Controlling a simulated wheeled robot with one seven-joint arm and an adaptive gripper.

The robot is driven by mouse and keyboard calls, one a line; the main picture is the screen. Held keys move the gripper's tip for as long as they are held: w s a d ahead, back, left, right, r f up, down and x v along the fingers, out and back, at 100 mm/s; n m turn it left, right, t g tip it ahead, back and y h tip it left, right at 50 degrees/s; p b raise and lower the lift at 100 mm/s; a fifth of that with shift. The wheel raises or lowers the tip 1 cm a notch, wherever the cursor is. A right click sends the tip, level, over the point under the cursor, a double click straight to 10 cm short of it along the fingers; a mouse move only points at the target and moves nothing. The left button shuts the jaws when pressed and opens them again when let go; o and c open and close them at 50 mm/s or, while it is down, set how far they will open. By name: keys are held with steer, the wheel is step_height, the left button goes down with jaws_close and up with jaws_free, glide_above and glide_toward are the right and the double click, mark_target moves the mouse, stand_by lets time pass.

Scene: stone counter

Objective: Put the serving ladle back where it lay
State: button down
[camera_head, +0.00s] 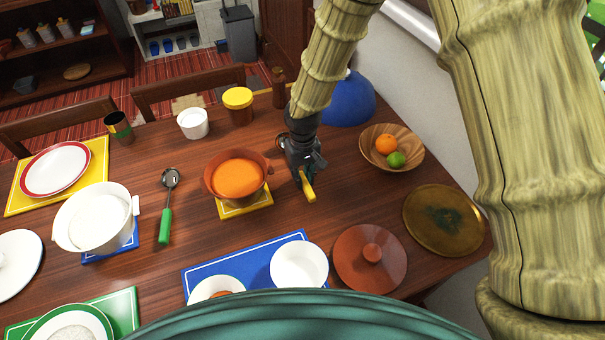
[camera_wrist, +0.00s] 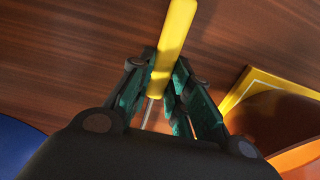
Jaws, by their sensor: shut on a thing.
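My gripper (camera_head: 302,172) is shut on the yellow handle of a ladle (camera_head: 308,189), right of the brown pot. In the wrist view the green-padded fingers (camera_wrist: 160,84) close on the yellow handle (camera_wrist: 176,38), and a thin metal shaft runs back between them. The ladle's bowl is hidden, and I cannot tell whether the ladle touches the table. The brown pot (camera_head: 209,181) holds orange soup and stands on a yellow trivet (camera_head: 246,207). A second ladle with a green handle (camera_head: 165,226) lies on the table between the brown pot and a white pot (camera_head: 68,232).
A wooden fruit bowl (camera_head: 407,164), a blue dome (camera_head: 350,102), a brass plate (camera_head: 468,232) and a brown lid (camera_head: 350,274) stand to the right. Bare wood shows between my gripper and the brown lid.

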steer(key=c, duration=1.3)
jaws_free()
steer(key=shift+f, duration=0.1)
steer(key=shift+f+b, duration=0.3)
steer(key=shift+b, duration=0.2)
step_height(320, 180, up, 11)
steer(key=shift+d+r+b, duration=0.1)
steer(key=shift+d+b, duration=0.05)
steer(key=shift+b, duration=0.55)
